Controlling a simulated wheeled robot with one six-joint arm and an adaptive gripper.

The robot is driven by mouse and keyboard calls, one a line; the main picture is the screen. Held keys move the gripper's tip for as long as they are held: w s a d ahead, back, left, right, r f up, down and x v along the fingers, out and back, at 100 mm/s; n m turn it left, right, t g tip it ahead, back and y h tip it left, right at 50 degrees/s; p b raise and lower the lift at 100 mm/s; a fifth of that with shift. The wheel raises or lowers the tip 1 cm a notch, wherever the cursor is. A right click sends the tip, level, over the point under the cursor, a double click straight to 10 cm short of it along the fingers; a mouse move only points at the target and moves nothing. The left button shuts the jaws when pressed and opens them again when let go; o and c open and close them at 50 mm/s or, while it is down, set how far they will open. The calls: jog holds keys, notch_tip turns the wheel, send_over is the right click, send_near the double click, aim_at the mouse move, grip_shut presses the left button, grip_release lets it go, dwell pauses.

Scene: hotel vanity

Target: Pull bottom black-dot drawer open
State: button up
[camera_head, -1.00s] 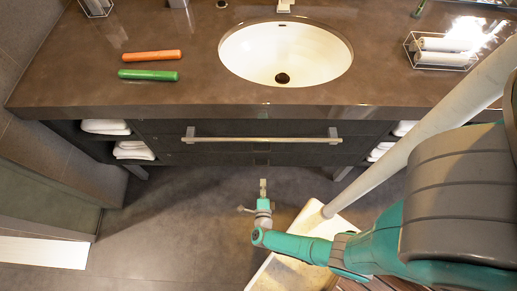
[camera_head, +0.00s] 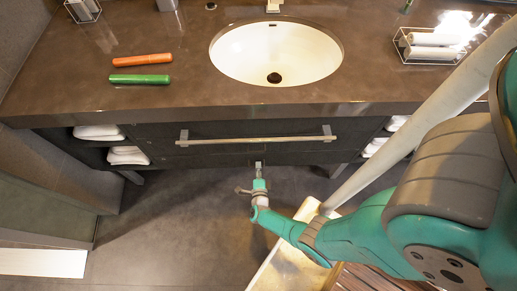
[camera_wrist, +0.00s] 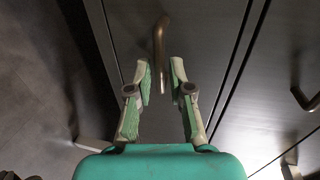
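The dark vanity front (camera_head: 220,130) lies under the counter, with a long pale bar handle (camera_head: 257,141) across its upper part. My gripper (camera_head: 259,166) is low, at the vanity's lower front edge in the head view. In the wrist view my gripper (camera_wrist: 162,72) is open, its two fingers apart. A curved metal handle (camera_wrist: 160,42) on a dark front panel (camera_wrist: 205,40) lies just ahead of and partly between the fingertips; I cannot tell whether they touch it. I cannot make out a black dot in either view.
A second metal handle (camera_wrist: 304,99) is at the right of the wrist view. The brown counter (camera_head: 185,45) overhangs the front and holds a sink (camera_head: 275,50), an orange stick (camera_head: 142,58) and a green stick (camera_head: 140,79). Open grey floor (camera_head: 170,230) lies below left.

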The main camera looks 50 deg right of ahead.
jog(key=shift+x, duration=0.75)
grip_shut()
